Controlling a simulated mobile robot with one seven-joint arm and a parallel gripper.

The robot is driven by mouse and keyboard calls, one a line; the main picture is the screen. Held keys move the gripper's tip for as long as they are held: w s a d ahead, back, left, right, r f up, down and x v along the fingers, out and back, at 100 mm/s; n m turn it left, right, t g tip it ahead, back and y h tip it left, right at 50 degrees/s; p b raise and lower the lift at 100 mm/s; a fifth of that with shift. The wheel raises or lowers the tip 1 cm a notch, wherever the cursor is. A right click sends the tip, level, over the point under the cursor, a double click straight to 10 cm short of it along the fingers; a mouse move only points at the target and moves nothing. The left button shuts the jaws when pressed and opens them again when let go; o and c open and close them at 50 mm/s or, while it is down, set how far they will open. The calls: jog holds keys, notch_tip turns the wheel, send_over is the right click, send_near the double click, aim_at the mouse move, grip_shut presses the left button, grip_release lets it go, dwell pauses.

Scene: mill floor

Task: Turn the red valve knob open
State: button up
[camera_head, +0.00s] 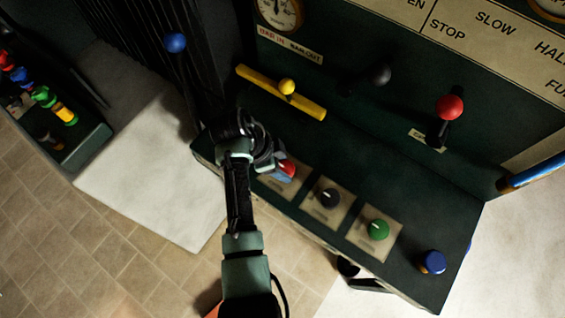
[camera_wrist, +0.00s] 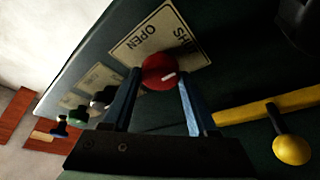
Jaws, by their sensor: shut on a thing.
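The red valve knob (camera_wrist: 158,72) is round with a white pointer mark, on a cream plate (camera_wrist: 130,45) lettered OPEN and, partly cut off, SHU. In the wrist view the white mark points to the right and slightly up, not at the word OPEN. My gripper (camera_wrist: 160,84) has its two blue fingers on either side of the knob, shut on it. In the head view the red knob (camera_head: 287,167) is partly hidden by my gripper (camera_head: 280,172) at the left end of the dark green console.
A black knob (camera_head: 328,197), a green knob (camera_head: 379,229) and a blue knob (camera_head: 433,262) stand to the right along the console. Behind are a yellow bar with a yellow ball (camera_head: 287,86), a black ball lever (camera_head: 380,74) and a red ball lever (camera_head: 450,107).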

jog(key=shift+n+p, duration=0.3)
jog(key=n+p, duration=0.1)
jog(key=n+t+p, duration=0.1)
jog(key=shift+s+d+r+n+y, duration=0.1)
jog(key=shift+s+r+n+y, duration=0.05)
jog(key=shift+n+y, duration=0.2)
jog(key=n+p, duration=0.1)
jog(key=n, duration=0.1)
jog(key=n+t+y+p, duration=0.1)
jog(key=n+p, duration=0.1)
jog(key=n, duration=0.1)
jog(key=shift+s+d+n+t, duration=0.1)
jog(key=shift+n+t, duration=0.15)
jog(key=shift+t, duration=0.05)
jog(key=n+y+p, duration=0.1)
jog(key=n, duration=0.1)
jog(key=n+y+p, duration=0.1)
jog(key=n, duration=0.1)
jog(key=shift+d+t, duration=0.1)
jog(key=shift+t, duration=0.3)
jog(key=shift+d+n+y+p, duration=0.1)
jog(key=shift+n+y+p, duration=0.45)
jog(key=shift+n, duration=1.95)
jog(key=shift+y, duration=0.3)
jog(key=o, duration=1.4)
